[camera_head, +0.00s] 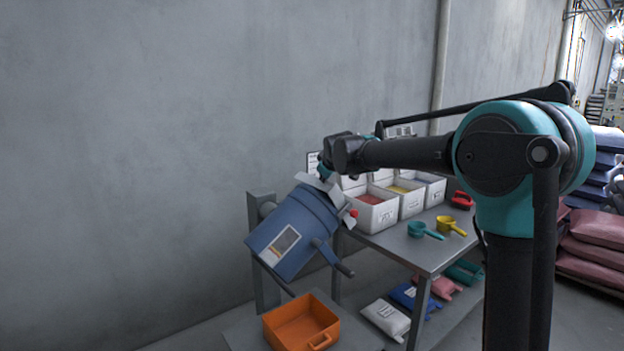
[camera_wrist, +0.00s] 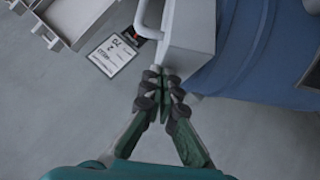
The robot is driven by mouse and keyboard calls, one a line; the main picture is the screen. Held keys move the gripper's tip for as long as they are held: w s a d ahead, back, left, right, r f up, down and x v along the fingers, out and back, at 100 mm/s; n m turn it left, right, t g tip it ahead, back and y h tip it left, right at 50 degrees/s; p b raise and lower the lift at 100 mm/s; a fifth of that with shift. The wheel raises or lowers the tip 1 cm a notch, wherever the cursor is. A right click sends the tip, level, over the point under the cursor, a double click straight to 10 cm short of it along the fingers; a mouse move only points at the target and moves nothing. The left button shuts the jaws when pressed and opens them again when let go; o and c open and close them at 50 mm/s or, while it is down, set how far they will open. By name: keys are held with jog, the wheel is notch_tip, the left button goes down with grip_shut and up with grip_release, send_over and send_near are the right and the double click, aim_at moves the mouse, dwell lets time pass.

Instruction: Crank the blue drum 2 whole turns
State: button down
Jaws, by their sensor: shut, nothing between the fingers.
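My gripper (camera_head: 325,175) is above the drum's upper end, beside pale grey lid parts, and partly hidden by my arm. In the wrist view my gripper (camera_wrist: 163,84) is shut and empty, close to a grey block with a bent bar (camera_wrist: 190,42). Whether it touches the block is unclear. The blue drum (camera_wrist: 268,55) fills the upper right there.
An orange bin (camera_head: 302,325) stands below the drum. A grey table (camera_head: 400,247) at right holds white boxes (camera_head: 376,212), a teal scoop (camera_head: 424,231) and a yellow scoop (camera_head: 450,226). Bags lie beneath it. A small sign (camera_wrist: 113,55) shows in the wrist view.

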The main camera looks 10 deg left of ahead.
jog(key=w+d+f+m+g+y, duration=0.1)
jog(key=w+d+f, duration=0.1)
jog(key=w+d+f+g+y, duration=0.1)
jog(key=w+d+f, duration=0.1)
jog(key=w, duration=0.1)
jog(key=w+d+f+m+g, duration=0.1)
jog(key=w+d+f, duration=0.1)
jog(key=f, duration=0.1)
jog(key=shift+w+d+m+g+y, duration=0.3)
jog(key=shift+g+y, duration=0.1)
notch_tip(320, 180, down, 22)
jog(key=w+d+m+g+y, duration=0.2)
jog(key=m+g+y, duration=0.3)
jog(key=g+y, duration=0.15)
jog(key=s+a+f+m+g+y, duration=0.1)
jog(key=s+a+f+m+y, duration=0.2)
jog(key=f, duration=0.7)
jog(key=shift+s+a+m+y, duration=0.3)
jog(key=shift+s+a+y, duration=0.35)
jog(key=shift+s+a, duration=0.9)
jog(key=shift+s+d, duration=0.1)
jog(key=shift+d, duration=0.05)
